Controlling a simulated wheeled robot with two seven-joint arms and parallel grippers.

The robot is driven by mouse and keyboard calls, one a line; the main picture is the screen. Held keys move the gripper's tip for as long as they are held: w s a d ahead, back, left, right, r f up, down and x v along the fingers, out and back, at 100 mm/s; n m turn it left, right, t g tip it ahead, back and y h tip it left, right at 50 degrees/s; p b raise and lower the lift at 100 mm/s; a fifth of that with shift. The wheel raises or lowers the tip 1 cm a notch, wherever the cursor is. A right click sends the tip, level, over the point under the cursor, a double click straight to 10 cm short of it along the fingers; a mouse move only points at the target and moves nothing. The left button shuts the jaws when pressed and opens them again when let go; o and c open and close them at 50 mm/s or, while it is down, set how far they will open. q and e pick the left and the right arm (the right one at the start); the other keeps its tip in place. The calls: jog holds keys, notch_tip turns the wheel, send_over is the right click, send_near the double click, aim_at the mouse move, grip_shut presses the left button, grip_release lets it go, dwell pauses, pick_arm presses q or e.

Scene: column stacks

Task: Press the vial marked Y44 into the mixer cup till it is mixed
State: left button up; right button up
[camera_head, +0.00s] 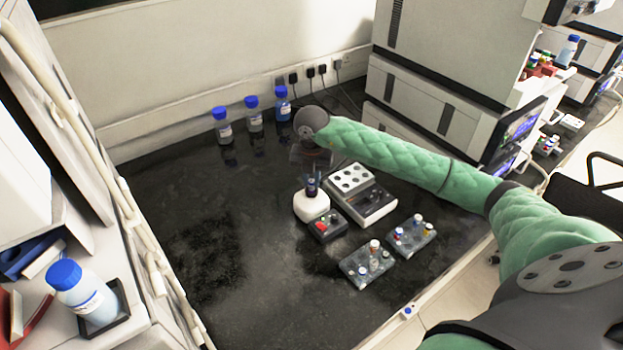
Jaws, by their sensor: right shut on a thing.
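My right gripper (312,178) points down over the mixer and is shut on a small dark vial (312,188). The vial is upright, with its lower end at the top of the white rounded mixer (312,208). I cannot tell how firmly it sits in the cup, which is hidden behind the vial. Any mark on the vial is too small to read. The mixer's dark front panel (328,228) has a red and a green spot. My left gripper is not in view.
A grey block with round holes (351,178) stands right of the mixer. Two clear racks with several small vials (354,264) (424,240) are in front. Three blue-capped bottles (254,119) stand at the back. The black table's left front (240,290) is clear.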

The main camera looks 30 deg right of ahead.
jog(key=shift+f+b, duration=0.5)
jog(key=shift+f, duration=0.15)
dwell(1.8)
jog(key=shift+r, duration=0.1)
dwell(1.9)
jog(key=shift+r+p, duration=1.05)
jog(key=shift+r, duration=1.9)
